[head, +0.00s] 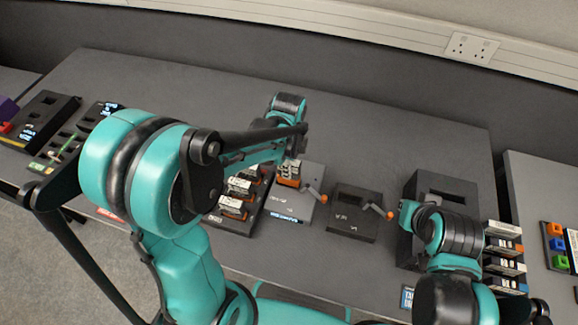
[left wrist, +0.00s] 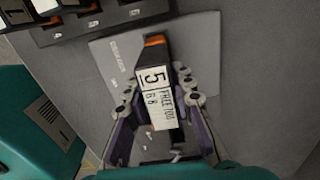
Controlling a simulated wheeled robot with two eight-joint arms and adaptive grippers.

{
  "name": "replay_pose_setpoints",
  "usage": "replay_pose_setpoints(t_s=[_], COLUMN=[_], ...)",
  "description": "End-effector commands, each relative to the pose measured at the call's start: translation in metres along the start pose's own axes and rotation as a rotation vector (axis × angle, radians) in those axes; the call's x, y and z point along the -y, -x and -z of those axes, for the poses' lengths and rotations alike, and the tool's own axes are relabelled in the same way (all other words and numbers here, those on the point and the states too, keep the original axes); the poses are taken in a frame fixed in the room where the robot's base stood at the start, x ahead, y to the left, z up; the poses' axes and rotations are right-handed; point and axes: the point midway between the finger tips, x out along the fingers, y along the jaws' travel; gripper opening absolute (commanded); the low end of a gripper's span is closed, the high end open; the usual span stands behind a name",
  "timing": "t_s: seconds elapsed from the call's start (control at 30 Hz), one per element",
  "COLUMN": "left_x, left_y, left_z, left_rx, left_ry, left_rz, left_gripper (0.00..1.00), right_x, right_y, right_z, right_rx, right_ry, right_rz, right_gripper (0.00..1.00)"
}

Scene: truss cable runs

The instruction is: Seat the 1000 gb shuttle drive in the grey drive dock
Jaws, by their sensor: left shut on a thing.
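My left gripper (left wrist: 155,90) is shut on a drive (left wrist: 160,95). The drive is dark with an orange end and a white label showing a large "5" and small print beginning "FREE"; I cannot read 1000 gb on it. In the head view the held drive (head: 289,172) is at the back part of the grey drive dock (head: 288,208), which has an orange-tipped lever at its right. The dock also shows under the drive in the left wrist view (left wrist: 110,65). I cannot tell whether the drive is in its slot.
A dark rack (head: 232,205) of several drives stands left of the dock. A black dock (head: 352,212) with another orange-tipped lever stands to its right, then a tall dark box (head: 442,186) behind my right arm. More drives (head: 504,258) stand at the far right. The table's back is clear.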

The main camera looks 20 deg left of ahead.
Motion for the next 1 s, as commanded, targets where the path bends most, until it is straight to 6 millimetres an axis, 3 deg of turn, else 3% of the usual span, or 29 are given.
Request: replay_pose_setpoints(t_s=[1.0], left_x=[0.000], left_y=[-0.013], left_z=[0.000], left_rx=[0.000], left_ry=[0.000], left_rz=[0.000], left_gripper=[0.00], right_x=[0.000], right_y=[-0.009], right_z=[-0.007], right_rx=[0.000], right_ry=[0.000], right_rz=[0.000], right_gripper=[0.00])
